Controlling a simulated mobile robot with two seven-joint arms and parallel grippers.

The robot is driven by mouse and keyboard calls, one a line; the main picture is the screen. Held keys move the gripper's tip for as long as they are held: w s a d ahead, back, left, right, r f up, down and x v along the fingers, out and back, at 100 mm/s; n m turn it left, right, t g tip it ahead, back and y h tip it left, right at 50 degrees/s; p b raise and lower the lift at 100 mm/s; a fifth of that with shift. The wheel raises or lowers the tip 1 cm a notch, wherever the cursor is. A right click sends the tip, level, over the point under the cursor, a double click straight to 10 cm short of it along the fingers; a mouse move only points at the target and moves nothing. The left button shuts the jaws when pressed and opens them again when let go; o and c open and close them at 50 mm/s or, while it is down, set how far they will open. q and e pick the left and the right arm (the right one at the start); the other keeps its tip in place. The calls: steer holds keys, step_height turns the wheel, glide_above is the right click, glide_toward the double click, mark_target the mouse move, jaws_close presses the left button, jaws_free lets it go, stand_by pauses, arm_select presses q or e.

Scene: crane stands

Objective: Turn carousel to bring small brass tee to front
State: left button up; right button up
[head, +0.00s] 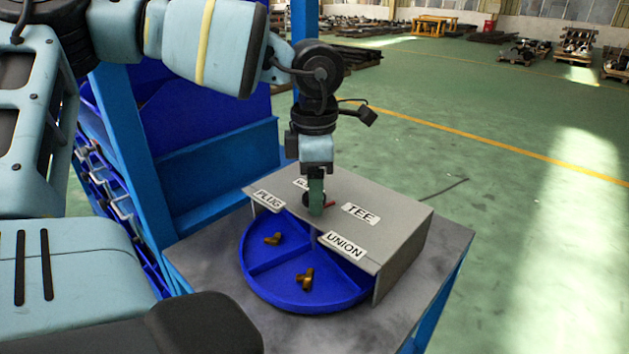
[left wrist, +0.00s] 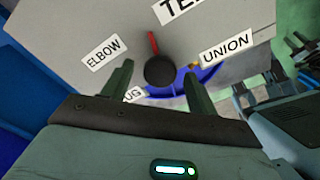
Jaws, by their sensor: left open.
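The blue carousel (head: 262,292) is a round divided tray, partly under a grey cover (head: 400,225). Two brass fittings show in separate compartments: one (head: 273,239) at the back left, one (head: 306,279) at the front. The front one looks tee-like, but both are small and I cannot be sure. The dark round knob (left wrist: 160,71) on the cover has a red pointer (left wrist: 153,43), aimed between the ELBOW and TEE labels, nearer TEE. My left gripper (head: 316,210) points down at the knob; in the left wrist view its open fingers (left wrist: 157,88) stand either side of it. The cover hides the carousel's rear.
The cover carries PLUG, ELBOW, TEE and UNION (head: 346,246) labels. It stands on a grey table (head: 205,245) with blue legs. A blue rack with bins (head: 125,210) stands at the left. The green floor on the right is open.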

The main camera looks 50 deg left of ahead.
arm_select(q)
steer(key=shift+c, duration=0.2)
jaws_close()
arm_select(e)
steer(key=shift+s+d+r, duration=0.1)
steer(key=shift+s+r, duration=0.05)
stand_by(0.3)
